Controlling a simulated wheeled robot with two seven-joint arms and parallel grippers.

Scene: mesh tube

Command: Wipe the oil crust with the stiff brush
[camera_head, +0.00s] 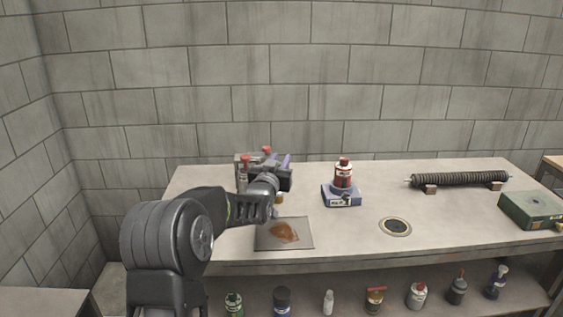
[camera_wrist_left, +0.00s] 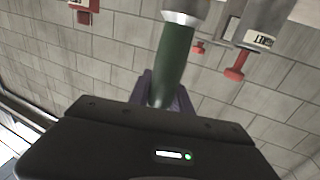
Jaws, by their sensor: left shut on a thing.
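The oil crust (camera_head: 285,232) is a brown-orange patch on a flat grey plate (camera_head: 262,243) near the table's front edge. My left gripper (camera_head: 284,173) is above and behind the plate in the head view. It is shut on a green handle with a metal collar (camera_wrist_left: 174,60), which looks like the stiff brush; its purple fingertips (camera_wrist_left: 167,96) show in the left wrist view. A small tan part, perhaps the bristles, shows just below the gripper in the head view, apart from the crust. My right gripper is not in view.
A holder with red-topped items (camera_head: 243,160) stands close behind my left gripper. Right are a round drain-like disc (camera_head: 396,226), a dark coil (camera_head: 458,179) and a green box (camera_head: 532,209). Several bottles stand on the shelf below.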

